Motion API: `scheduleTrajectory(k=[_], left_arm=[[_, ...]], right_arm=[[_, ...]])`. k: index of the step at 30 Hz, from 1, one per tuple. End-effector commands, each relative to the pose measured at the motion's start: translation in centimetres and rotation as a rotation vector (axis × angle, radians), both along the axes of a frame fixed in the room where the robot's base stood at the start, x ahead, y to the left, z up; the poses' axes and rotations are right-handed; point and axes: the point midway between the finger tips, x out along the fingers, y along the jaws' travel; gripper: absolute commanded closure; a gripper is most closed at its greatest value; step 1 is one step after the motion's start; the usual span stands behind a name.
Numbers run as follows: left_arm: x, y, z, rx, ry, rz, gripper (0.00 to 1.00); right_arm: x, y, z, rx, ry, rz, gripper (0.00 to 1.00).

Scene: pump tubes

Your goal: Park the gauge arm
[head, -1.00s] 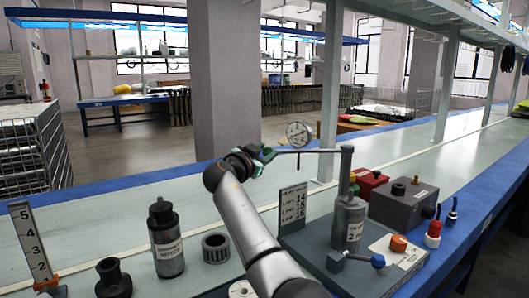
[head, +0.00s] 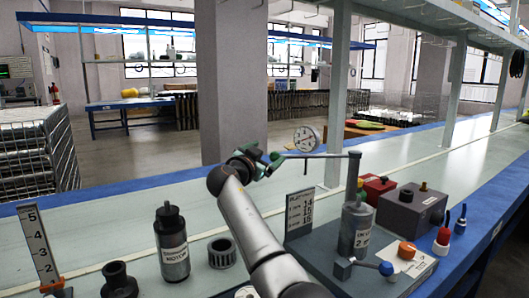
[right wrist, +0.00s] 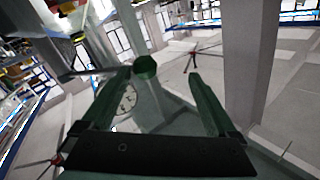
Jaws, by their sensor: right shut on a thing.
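The gauge arm (head: 328,156) is a thin grey rod running left from the top of a grey post (head: 355,205) on the dark base plate (head: 315,253). A round white dial gauge (head: 306,139) stands up on the rod. My right gripper (head: 271,161) is at the rod's left end, shut on the gauge arm. In the right wrist view, a green knob (right wrist: 145,68) shows between my dark green fingers (right wrist: 153,92), and the dial (right wrist: 125,101) lies partly behind the left finger. The exact contact is hard to see. My left gripper is out of view.
A sign with numbers (head: 299,210) stands left of the post. A black bottle (head: 172,243), a toothed ring (head: 222,253) and a number scale (head: 38,243) are on the bench to the left.

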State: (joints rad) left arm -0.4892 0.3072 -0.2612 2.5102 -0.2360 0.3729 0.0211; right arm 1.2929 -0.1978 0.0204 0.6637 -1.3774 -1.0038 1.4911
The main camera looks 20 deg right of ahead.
Motion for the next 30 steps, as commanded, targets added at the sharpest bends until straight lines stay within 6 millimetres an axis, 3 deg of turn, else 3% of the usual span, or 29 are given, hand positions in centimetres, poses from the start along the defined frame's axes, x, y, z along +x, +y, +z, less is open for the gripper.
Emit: scheduleTrajectory(k=[1, 8, 14, 24, 30], left_arm=[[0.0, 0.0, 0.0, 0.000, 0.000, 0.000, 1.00], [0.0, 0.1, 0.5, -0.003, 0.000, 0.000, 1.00], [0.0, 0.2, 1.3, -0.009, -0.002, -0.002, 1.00], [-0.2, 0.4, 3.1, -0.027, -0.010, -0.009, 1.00], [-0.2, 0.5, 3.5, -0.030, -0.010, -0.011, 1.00]], right_arm=[[0.2, -2.7, -0.5, -0.004, 0.007, -0.015, 0.34], [-0.7, -1.4, -0.5, -0.003, 0.005, -0.011, 0.34], [-2.6, 1.0, -0.2, -0.004, 0.001, -0.008, 0.34], [-7.3, 6.9, 0.7, -0.007, -0.007, 0.001, 0.34], [-9.0, 9.0, 0.9, -0.010, -0.011, 0.001, 0.34]])
